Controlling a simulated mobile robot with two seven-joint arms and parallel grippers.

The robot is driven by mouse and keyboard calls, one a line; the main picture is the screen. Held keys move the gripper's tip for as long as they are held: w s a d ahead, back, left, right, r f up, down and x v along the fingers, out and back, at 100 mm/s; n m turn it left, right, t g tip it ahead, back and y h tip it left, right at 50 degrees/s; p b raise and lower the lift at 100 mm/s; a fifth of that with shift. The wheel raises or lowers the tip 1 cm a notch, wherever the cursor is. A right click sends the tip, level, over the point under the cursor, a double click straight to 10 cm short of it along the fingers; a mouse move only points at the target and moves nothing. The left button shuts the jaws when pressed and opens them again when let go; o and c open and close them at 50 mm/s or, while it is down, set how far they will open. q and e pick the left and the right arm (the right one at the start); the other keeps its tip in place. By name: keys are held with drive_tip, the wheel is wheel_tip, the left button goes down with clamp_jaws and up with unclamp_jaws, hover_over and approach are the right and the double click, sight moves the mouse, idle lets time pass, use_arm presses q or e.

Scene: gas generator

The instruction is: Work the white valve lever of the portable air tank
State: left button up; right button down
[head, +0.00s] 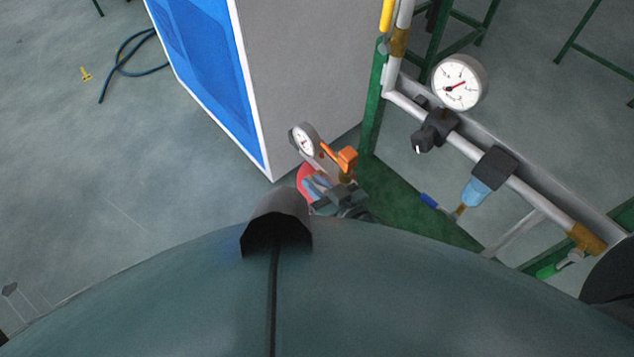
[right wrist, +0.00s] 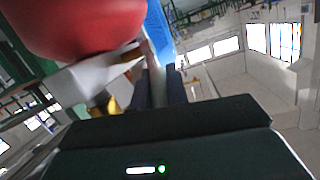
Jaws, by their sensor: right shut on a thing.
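The portable air tank shows as a small piece of red (head: 305,182) low in the middle of the head view. Most of it is hidden. In the right wrist view its red body (right wrist: 85,25) fills the upper left. My right gripper (head: 328,190) is right beside the tank. In the right wrist view the dark fingers of this gripper (right wrist: 159,80) are closed around a pale, narrow piece, the white valve lever (right wrist: 157,88). The lever is mostly covered by the fingers, so its angle is unclear. My left gripper is not in view.
A white-faced gauge (head: 303,141) and an orange fitting (head: 346,158) sit just beyond the gripper. A blue and grey cabinet (head: 305,75) stands behind. On the right, a green frame (head: 372,110) carries a pipe with a larger gauge (head: 458,83). Floor at left is mostly clear.

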drive_tip(key=c, duration=1.4)
unclamp_jaws()
drive_tip(key=shift+o, duration=0.2)
drive_tip(key=v, duration=1.3)
drive_tip(key=shift+b, duration=0.4)
drive_tip(key=shift+d, duration=0.1)
